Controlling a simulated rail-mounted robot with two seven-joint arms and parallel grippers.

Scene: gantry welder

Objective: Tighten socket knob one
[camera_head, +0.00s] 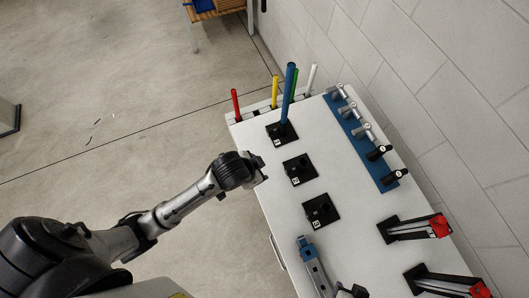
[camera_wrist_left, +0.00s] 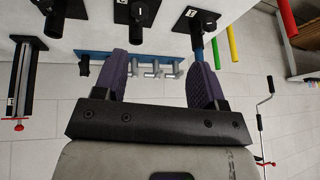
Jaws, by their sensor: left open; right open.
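Three black socket bases with knobs stand in a row on the white table. Socket one (camera_head: 276,140) is farthest, and the upright blue rod (camera_head: 289,85) stands in it. Its black knob also shows in the left wrist view (camera_wrist_left: 195,27), above the right finger. Socket two (camera_head: 299,170) and socket three (camera_head: 321,211) are nearer, with no rod seen in them. My left gripper (camera_head: 262,170) is beside the table's left edge near socket two; its fingers (camera_wrist_left: 157,62) are apart and empty in the left wrist view.
Red (camera_head: 235,104), yellow (camera_head: 275,92) and white (camera_head: 311,78) rods, plus a green one, stand at the far edge. A blue strip (camera_head: 360,145) with several handles lies along the wall side. Black fixtures with red ends (camera_head: 408,229) stand at right.

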